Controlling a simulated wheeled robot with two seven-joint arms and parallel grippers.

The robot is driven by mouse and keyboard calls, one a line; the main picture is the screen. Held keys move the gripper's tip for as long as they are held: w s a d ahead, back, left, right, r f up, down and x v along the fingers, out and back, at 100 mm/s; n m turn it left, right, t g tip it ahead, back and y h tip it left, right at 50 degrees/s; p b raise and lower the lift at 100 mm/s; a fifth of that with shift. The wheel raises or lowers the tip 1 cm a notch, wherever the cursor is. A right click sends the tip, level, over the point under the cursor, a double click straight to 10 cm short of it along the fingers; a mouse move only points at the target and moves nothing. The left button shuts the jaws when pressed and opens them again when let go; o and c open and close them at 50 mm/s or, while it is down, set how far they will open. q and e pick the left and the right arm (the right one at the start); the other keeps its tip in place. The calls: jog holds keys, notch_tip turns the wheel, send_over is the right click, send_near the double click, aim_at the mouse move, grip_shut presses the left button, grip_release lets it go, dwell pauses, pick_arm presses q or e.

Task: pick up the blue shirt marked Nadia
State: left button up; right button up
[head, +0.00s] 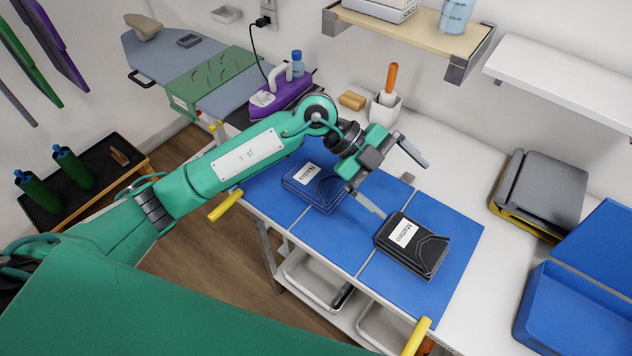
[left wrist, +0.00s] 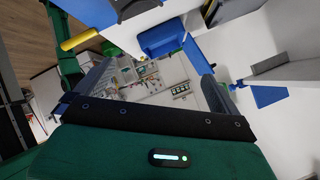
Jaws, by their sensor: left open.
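The folded blue shirt marked Nadia (head: 322,193) lies flat on the blue mat (head: 452,234), with a white label near its upper left. My left gripper (head: 405,190) is open and empty, above the mat to the right of the blue shirt and apart from it. Part of my left wrist hangs close to the shirt's upper right side in the head view. In the left wrist view my left gripper (left wrist: 153,85) has nothing between its spread fingers, and I cannot make out the shirt there. My right gripper is not in view.
A folded black shirt with a white label (head: 412,246) lies on the mat below my left gripper. A purple iron (head: 281,92) stands behind my arm. A blue box (head: 568,312) and grey folded cloth (head: 545,185) are at right. Shelves (head: 420,32) overhang the back.

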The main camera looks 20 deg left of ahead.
pick_arm(q)
jog(key=w+a+f+n+t+y, duration=0.1)
jog(key=w+a+f+n+y, duration=0.15)
jog(key=w+a+y, duration=0.35)
jog(key=n+y, duration=0.3)
jog(key=y, duration=0.2)
send_over(316, 178)
jog(key=shift+t, duration=0.4)
notch_tip(316, 178, down, 7)
jog(key=shift+f+p, duration=0.1)
jog(key=shift+p, duration=1.1)
jog(key=shift+f, duration=0.55)
jog(key=shift+f+p, duration=0.25)
jog(key=shift+p, duration=0.15)
notch_tip(316, 178, down, 3)
jog(key=shift+s+f+p, duration=0.1)
jog(key=shift+f+p, duration=0.05)
jog(key=shift+p, duration=0.85)
jog(key=shift+f, duration=0.7)
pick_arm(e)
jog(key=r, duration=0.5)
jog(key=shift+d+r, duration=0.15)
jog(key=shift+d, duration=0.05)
pick_arm(q)
jog(key=c, duration=0.8)
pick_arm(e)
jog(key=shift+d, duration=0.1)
